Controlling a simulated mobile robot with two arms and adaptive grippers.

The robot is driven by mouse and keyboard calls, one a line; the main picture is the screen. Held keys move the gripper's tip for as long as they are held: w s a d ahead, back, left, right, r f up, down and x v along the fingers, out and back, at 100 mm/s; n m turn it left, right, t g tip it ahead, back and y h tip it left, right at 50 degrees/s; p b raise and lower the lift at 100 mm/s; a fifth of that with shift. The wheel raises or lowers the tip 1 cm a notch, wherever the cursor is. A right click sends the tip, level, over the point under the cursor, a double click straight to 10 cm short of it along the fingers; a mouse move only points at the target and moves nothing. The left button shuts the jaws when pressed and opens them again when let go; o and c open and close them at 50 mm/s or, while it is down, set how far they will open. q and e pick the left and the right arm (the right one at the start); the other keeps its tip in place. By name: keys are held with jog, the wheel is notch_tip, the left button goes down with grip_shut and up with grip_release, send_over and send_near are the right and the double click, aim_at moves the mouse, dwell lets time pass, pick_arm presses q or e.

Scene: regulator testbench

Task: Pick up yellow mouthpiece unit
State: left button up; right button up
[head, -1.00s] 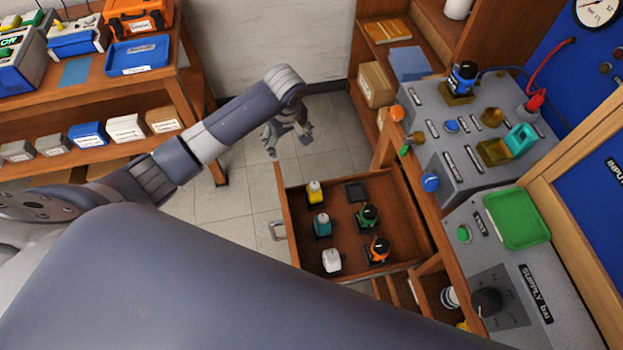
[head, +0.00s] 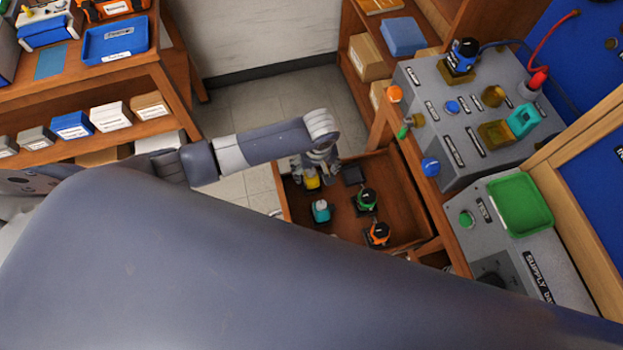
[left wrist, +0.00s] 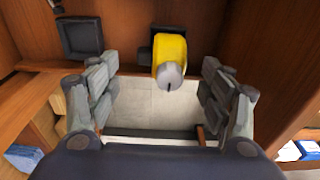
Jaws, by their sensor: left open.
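The yellow mouthpiece unit (head: 312,183) sits in the open wooden drawer (head: 408,218), near its far left corner. My left gripper (head: 316,168) is just over it and partly covers it in the head view. In the left wrist view the yellow unit (left wrist: 170,52), with its grey tip, shows a little right of the middle, ahead of and between the fingers. The left gripper (left wrist: 160,72) is open and empty, one finger on each side, with no visible contact. My right gripper is not in view.
The drawer also holds a teal unit (head: 321,210), a green-and-black unit (head: 366,199), an orange-and-black unit (head: 378,234) and an empty black holder (head: 352,174). The grey testbench (head: 480,120) stands to the right. A shelf unit (head: 175,90) stands at the left.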

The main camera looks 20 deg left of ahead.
aim_at(315, 180)
pick_arm(q)
notch_tip(315, 180, down, 3)
jog(key=shift+w+f, duration=0.1)
jog(key=shift+f, duration=0.15)
jog(key=c, duration=1.3)
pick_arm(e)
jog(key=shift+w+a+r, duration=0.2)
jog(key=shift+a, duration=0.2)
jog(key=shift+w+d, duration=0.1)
